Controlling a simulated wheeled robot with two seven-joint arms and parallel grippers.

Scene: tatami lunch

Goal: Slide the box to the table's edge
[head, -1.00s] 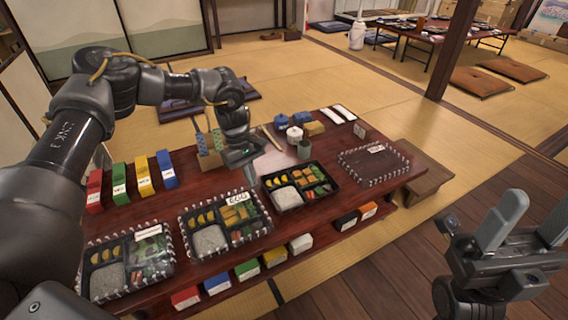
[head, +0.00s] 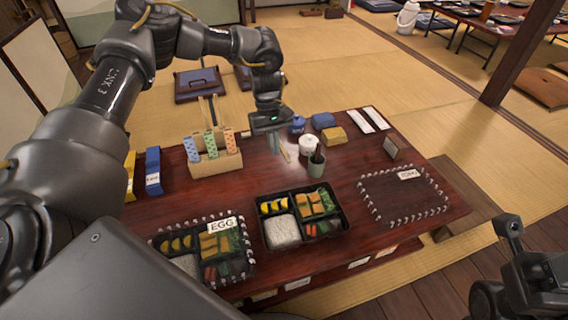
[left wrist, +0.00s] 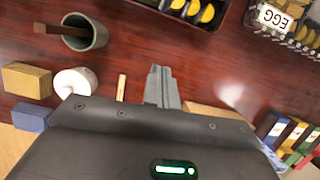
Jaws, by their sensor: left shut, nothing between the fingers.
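A black bento box (head: 302,216) with rice and several foods sits on the dark red table (head: 350,245), near the front edge, between the EGG box (head: 205,250) and an empty dotted outline (head: 402,196). My left gripper (head: 283,150) is shut and empty. It is over the table behind the bento box, apart from it, between the wooden holder and the white pot. In the left wrist view its closed fingers (left wrist: 163,88) point at bare table, and a bento box corner (left wrist: 185,10) shows at the top edge. My right gripper (head: 512,232) is partly cut off at lower right.
A wooden holder (head: 212,160) with patterned items stands left of my left gripper. A white pot (head: 309,144), a grey-green cup (head: 316,164) and a yellow block (head: 333,135) stand to its right. The table between gripper and bento box is mostly clear.

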